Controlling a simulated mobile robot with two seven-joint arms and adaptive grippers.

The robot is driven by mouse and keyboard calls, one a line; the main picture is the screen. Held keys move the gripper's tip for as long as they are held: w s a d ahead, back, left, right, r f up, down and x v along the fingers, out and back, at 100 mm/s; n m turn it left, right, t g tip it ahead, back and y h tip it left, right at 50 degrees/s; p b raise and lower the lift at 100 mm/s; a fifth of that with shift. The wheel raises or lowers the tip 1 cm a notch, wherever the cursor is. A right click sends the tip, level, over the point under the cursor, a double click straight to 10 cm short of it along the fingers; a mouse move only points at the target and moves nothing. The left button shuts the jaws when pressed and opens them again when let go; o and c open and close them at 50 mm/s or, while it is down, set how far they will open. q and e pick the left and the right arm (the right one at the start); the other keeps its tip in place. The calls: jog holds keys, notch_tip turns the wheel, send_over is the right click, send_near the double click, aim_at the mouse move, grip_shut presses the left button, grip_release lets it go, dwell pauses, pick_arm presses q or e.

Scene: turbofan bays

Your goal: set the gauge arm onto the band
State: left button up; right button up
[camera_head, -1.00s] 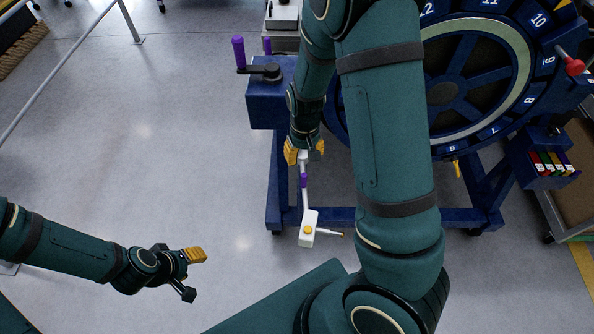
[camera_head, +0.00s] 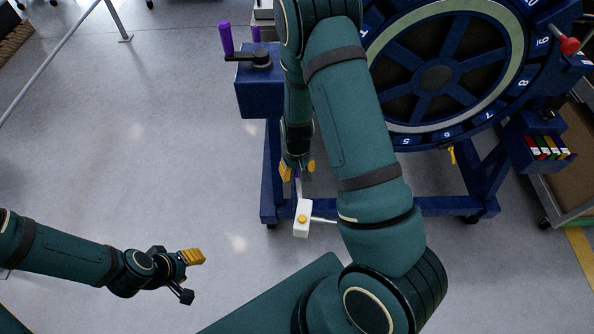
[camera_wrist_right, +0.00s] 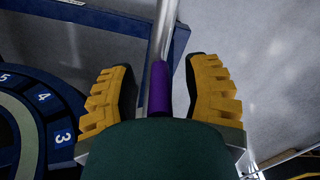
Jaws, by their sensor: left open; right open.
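The gauge arm has a white box (camera_head: 302,218) with a yellow button, a thin rod pointing right and a grey rod with a purple grip (camera_wrist_right: 160,88). My right gripper (camera_head: 298,170) is open, with its yellow fingers on either side of the purple grip in the wrist view (camera_wrist_right: 160,95). Contact cannot be told. The pale ring on the blue wheel (camera_head: 511,52), likely the band, is at the upper right, partly hidden by my right arm. My left gripper (camera_head: 188,274) is open and empty at the lower left, far from the gauge arm.
A blue stand (camera_head: 272,170) carries the numbered wheel. A purple-handled crank (camera_head: 227,40) sits on its left box. A red knob (camera_head: 569,46) and a holder with coloured tabs (camera_head: 545,148) are on the right. The floor at left is clear, with a rail (camera_head: 60,65) beyond.

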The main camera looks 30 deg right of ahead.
jog(key=shift+c, duration=0.4)
grip_shut()
jog(key=shift+d, duration=0.15)
